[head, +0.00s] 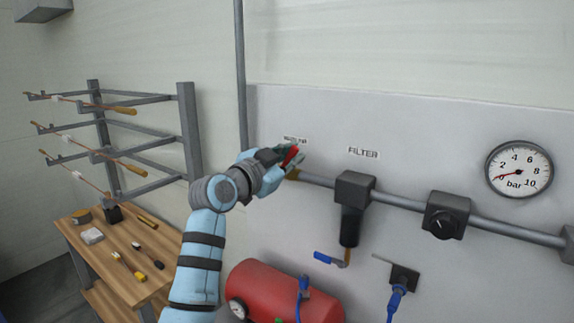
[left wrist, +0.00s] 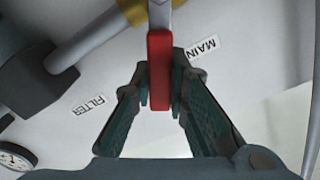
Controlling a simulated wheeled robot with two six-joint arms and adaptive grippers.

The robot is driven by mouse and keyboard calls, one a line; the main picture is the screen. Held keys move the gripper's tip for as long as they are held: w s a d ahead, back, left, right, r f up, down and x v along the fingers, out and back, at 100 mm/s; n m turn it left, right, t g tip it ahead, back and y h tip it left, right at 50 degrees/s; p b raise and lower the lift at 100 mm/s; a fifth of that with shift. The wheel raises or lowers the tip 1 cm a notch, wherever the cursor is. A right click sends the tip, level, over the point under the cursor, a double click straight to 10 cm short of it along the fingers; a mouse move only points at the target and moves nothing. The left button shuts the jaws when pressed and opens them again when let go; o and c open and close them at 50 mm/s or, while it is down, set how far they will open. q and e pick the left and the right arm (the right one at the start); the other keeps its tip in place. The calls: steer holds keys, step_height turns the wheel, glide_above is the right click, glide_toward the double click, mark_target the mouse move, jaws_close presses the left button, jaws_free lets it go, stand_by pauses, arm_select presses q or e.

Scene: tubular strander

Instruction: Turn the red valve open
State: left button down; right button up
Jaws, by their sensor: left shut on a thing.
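The red valve handle (head: 291,156) is on the wall panel's pipe, at the left end below a small label. In the left wrist view the red handle (left wrist: 160,70) stands between the two fingers, with its grey metal end and the brass valve body (left wrist: 133,10) above it. My left gripper (head: 290,160) is shut on the red handle; in the left wrist view the fingers (left wrist: 161,98) press on both its sides. The gripper hides part of the valve in the head view. My right gripper is in neither view.
A blue-handled drain valve (head: 328,258) hangs below the filter. A red tank (head: 270,290) stands below; a wooden bench (head: 85,245) with tools is left.

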arm_select(q)
steer(key=shift+s+d+f+m+b, duration=0.2)
steer(key=shift+d+f+m+b, duration=0.1)
steer(key=shift+m+b, duration=0.25)
steer(key=c, duration=1.5)
jaws_free()
steer(key=shift+s+r, duration=0.1)
steer(key=shift+c, duration=0.2)
steer(key=v, duration=1.2)
